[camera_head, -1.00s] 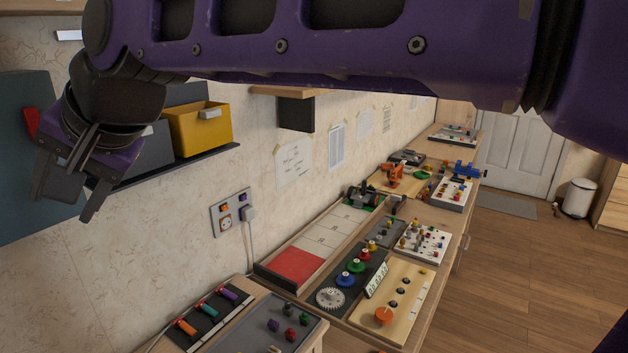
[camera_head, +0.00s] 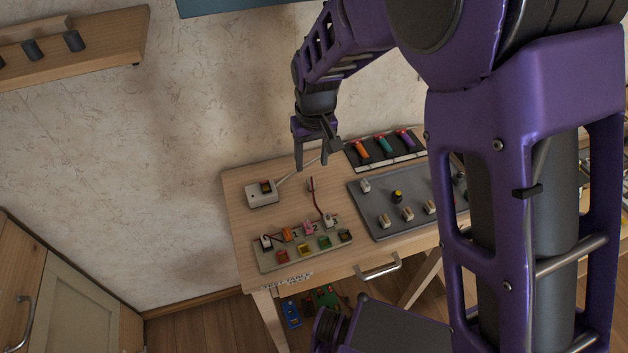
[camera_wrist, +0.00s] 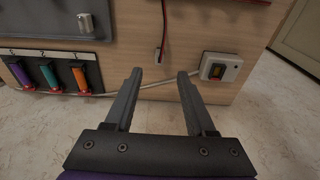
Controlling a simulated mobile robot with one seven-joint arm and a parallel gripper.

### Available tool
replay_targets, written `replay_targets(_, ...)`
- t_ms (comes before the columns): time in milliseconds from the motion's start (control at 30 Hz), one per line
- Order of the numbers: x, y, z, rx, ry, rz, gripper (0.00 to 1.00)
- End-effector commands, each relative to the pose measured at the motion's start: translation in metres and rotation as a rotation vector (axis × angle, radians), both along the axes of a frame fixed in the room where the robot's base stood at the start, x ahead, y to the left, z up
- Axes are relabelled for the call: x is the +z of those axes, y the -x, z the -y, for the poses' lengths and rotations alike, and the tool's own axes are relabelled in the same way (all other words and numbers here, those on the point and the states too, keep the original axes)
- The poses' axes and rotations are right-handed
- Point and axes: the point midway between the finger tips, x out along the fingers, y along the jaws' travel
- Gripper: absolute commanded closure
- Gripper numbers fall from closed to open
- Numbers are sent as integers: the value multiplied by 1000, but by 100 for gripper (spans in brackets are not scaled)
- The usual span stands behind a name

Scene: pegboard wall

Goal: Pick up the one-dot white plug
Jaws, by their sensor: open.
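Several small white plugs show in the head view. Two more white plugs (camera_head: 266,242) (camera_head: 328,220) are on the numbered board. Their dots are too small to read, so I cannot tell which has one dot. My gripper (camera_head: 318,156) is open and empty above the back of the table. In the wrist view my gripper (camera_wrist: 160,75) has nothing between its fingers; one pale plug (camera_wrist: 86,22) shows at the top left.
The numbered board (camera_head: 262,262) with coloured sockets lies at the table's front left. A white switch box (camera_head: 262,194) with a cable stands behind it. A black rack (camera_head: 375,163) of coloured handles lies along the wall. A red lead (camera_head: 318,200) ends on bare wood.

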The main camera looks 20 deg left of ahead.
Motion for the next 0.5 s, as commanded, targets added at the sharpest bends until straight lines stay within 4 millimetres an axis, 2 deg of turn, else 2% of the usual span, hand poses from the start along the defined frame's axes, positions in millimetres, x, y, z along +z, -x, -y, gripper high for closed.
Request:
replay_targets(100,-16,-1,-1,1,1,-1,45)
replay_targets(267,-25,-2,-2,0,1,0,45)
replay_targets(500,-59,-7,-5,1,1,-1,45)
